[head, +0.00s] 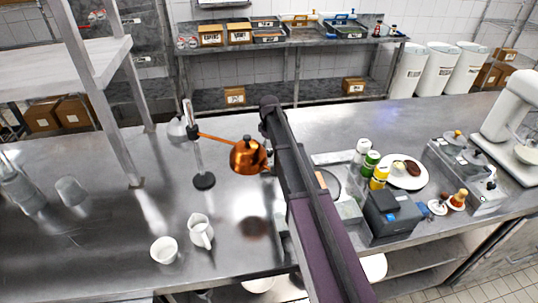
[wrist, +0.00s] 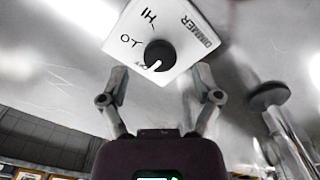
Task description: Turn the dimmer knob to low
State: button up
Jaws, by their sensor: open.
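The dimmer is a white plate (wrist: 184,37) with a round black knob (wrist: 158,53) in the wrist view. The plate reads DIMMER, HI and LO, and a third label beside the knob is partly hidden. The knob's white pointer mark is toward the lower left in that view, away from HI and below LO. My gripper (wrist: 160,74) is open, with one finger on each side of the knob's lower area. No contact with the knob shows. In the head view my arm covers the middle of the table, and I cannot make out the dimmer or the gripper there.
A copper lamp (head: 248,157) hangs from a stand with a black base (head: 204,181), close left of my arm. A white jug (head: 200,231) and bowl (head: 164,250) stand front left. Bottles, a plate (head: 419,179) and a dark box (head: 392,214) stand right.

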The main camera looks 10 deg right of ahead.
jog(key=shift+f+b, duration=0.7)
jog(key=shift+f, duration=0.35)
grip_shut()
